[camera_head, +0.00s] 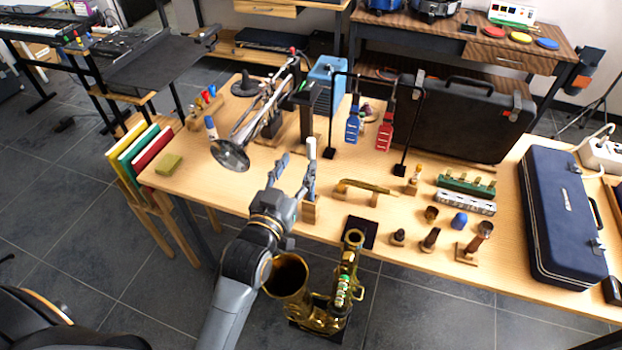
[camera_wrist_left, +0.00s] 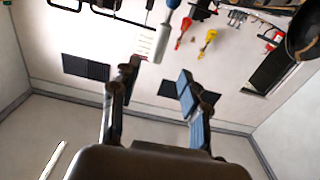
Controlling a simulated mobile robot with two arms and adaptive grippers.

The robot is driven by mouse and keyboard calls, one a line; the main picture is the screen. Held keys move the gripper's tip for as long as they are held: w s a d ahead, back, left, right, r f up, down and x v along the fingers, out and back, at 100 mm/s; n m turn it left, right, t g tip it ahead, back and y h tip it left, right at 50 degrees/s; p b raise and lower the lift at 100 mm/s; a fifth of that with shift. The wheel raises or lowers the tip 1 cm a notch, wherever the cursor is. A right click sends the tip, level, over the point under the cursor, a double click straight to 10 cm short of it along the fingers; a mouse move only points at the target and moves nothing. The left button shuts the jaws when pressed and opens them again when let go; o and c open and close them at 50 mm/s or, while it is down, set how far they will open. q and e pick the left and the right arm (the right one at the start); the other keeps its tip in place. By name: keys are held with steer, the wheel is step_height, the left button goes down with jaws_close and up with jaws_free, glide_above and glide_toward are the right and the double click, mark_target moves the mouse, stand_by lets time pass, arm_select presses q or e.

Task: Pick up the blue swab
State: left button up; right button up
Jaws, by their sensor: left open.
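A blue swab (camera_head: 353,125) hangs from the black rack (camera_head: 375,75) on the table, left of a red swab (camera_head: 385,132). My left gripper (camera_head: 297,163) is open and empty above the front part of the table. It is left of the blue swab, nearer the front edge and apart from it. In the left wrist view the two fingers (camera_wrist_left: 157,85) are spread with nothing between them. I cannot make out the blue swab in that view. My right gripper is not in view.
A white-topped upright (camera_head: 311,146) is close beside my left gripper's right finger. A brass horn (camera_head: 290,276) stands before the table. A blue case (camera_head: 562,215) lies at right.

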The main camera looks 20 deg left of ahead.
mark_target(310, 149)
arm_select(q)
steer(key=w, duration=0.2)
steer(key=w+p, duration=0.1)
steer(key=w, duration=0.2)
steer(key=w+p, duration=0.1)
steer(key=w, duration=0.2)
steer(key=shift+d+f, duration=0.2)
steer(key=shift+d, duration=0.2)
steer(key=shift+s, duration=0.1)
steer(key=shift+c, duration=0.9)
jaws_close()
